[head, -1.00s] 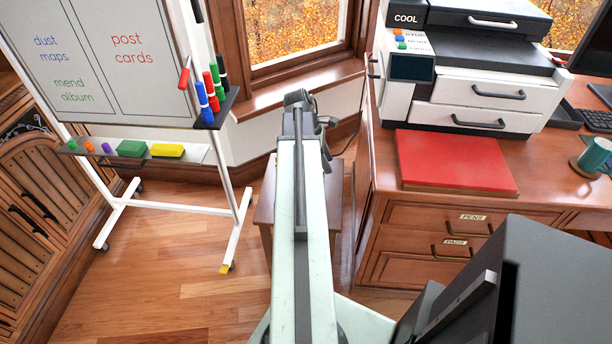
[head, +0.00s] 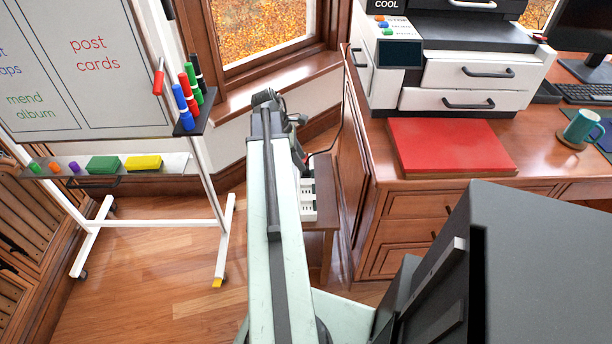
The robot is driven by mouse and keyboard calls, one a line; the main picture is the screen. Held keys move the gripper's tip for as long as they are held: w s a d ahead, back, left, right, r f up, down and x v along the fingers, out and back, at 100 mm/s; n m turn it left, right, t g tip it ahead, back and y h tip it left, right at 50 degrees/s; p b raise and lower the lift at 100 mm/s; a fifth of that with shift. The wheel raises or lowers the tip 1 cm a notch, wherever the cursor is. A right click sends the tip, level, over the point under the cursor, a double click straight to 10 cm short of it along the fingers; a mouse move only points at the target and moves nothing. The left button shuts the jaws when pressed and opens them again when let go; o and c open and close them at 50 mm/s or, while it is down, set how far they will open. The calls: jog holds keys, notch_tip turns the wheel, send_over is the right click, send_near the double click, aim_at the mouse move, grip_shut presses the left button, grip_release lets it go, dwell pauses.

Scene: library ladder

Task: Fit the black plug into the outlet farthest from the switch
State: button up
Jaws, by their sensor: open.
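A white outlet strip (head: 308,203) with dark sockets shows just right of my arm, on a small wooden side table (head: 324,176). My arm hides part of the strip, so I cannot make out the switch or count the outlets. A dark cable (head: 338,132) runs beyond the arm's end near the wall. I cannot pick out the black plug. My gripper (head: 297,122) is at the far end of my outstretched arm, seen from behind, above and beyond the strip. It is open, its fingertips are mostly hidden, and I see nothing held in it.
A whiteboard on a wheeled white stand (head: 218,240) with markers is at left. A wooden desk (head: 355,150) at right carries a printer (head: 470,75), a red book (head: 450,145) and a mug (head: 583,127).

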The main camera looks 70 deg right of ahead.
jog(key=b+x, duration=0.4)
jog(key=x, duration=0.1)
jog(key=shift+r, duration=0.15)
grip_shut()
notch_tip(320, 180, up, 10)
jog(key=p, duration=1)
